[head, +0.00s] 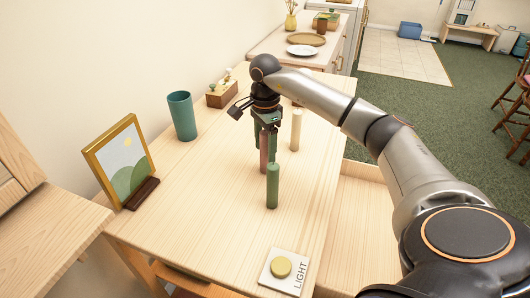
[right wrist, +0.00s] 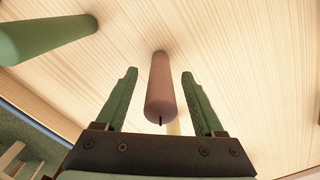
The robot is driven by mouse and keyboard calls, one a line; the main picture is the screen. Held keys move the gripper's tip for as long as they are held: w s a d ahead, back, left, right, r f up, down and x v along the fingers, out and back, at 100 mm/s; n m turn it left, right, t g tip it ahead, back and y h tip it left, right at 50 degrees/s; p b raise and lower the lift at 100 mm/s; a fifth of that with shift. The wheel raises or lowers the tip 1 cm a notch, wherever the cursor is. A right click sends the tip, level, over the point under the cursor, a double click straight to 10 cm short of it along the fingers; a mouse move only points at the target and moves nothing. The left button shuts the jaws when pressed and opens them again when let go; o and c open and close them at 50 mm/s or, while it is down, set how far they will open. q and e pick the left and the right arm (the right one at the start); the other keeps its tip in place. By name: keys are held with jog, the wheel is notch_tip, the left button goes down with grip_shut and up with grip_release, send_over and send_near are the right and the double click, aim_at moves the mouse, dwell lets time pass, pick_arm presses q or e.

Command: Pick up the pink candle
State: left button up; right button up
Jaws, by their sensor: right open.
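The pink candle (head: 264,156) stands upright on the wooden table, partly hidden by my right gripper (head: 265,143). In the right wrist view the pink candle (right wrist: 160,88) lies between the two green fingers of my right gripper (right wrist: 159,76), with a gap on each side. The right gripper is open and points down around the candle's upper part. My left gripper is not in view.
A green candle (head: 272,187) stands close in front; a cream candle (head: 296,131) stands behind to the right. The table also holds a teal cup (head: 182,116), a picture frame (head: 121,163), a wooden planter (head: 222,95) and a LIGHT button plate (head: 284,273).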

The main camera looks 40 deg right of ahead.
jog(key=shift+f, duration=0.8)
jog(key=shift+c, duration=0.4)
grip_shut()
